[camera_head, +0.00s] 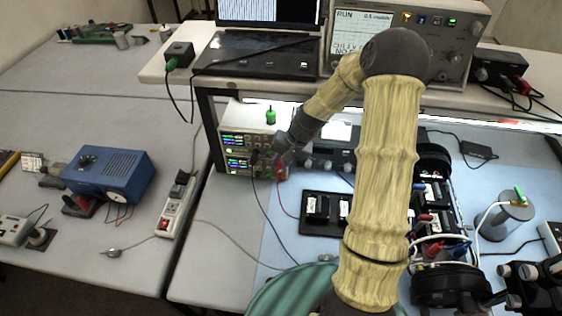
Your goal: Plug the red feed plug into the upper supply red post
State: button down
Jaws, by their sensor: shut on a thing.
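The upper supply's red post is hidden or too small behind my gripper. Contact between plug and post cannot be made out.
A red lead (284,207) and a black lead (262,208) hang from the supply fronts. A black tray (321,229) lies on the blue mat to the right. The raised shelf (240,84) with laptop and oscilloscope overhangs the supplies. My arm covers the middle.

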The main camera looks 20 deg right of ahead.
jog(key=shift+w+d+r, duration=0.3)
jog(key=shift+w+d, duration=0.05)
jog(key=shift+w, duration=0.3)
dwell(0.7)
jog(key=c, duration=1.2)
grip_release()
jog(key=shift+r+p, duration=0.15)
jog(key=shift+p, duration=0.15)
jog(key=shift+r+p, duration=0.55)
jog(key=shift+r, duration=0.1)
jog(key=s+p+v, duration=0.1)
jog(key=p+v, duration=0.3)
jog(key=v, duration=0.2)
jog(key=shift+s+d, duration=0.2)
jog(key=shift+s, duration=0.05)
jog(key=shift+r, duration=0.1)
